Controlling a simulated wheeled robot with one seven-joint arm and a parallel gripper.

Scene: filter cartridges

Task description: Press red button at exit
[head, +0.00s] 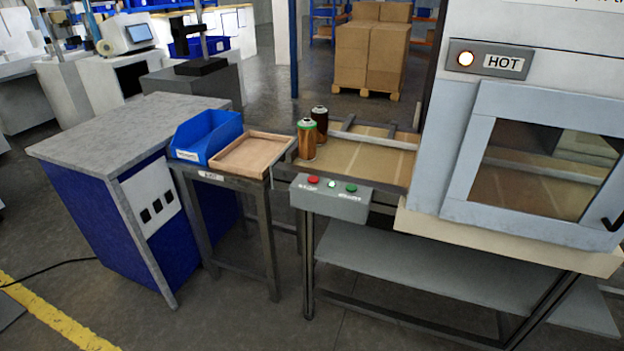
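The red button (313,180) sits on the left of a grey control box (345,206) fixed to the front of the conveyor's left end. Its label looks like "STOP". A lit white-green lamp (331,184) is in the middle and a green button (351,188) is on the right. Two filter cartridges, one copper with a green top (306,143) and one dark brown (320,124), stand upright on the conveyor end (368,163) behind the box. My gripper is not in view.
A small stand (221,180) left of the box holds a blue bin (205,134) and a shallow wooden tray (252,152). A grey-topped blue cabinet (140,125) stands further left. The oven (530,130) with a "HOT" sign (503,62) is right. Floor in front is clear.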

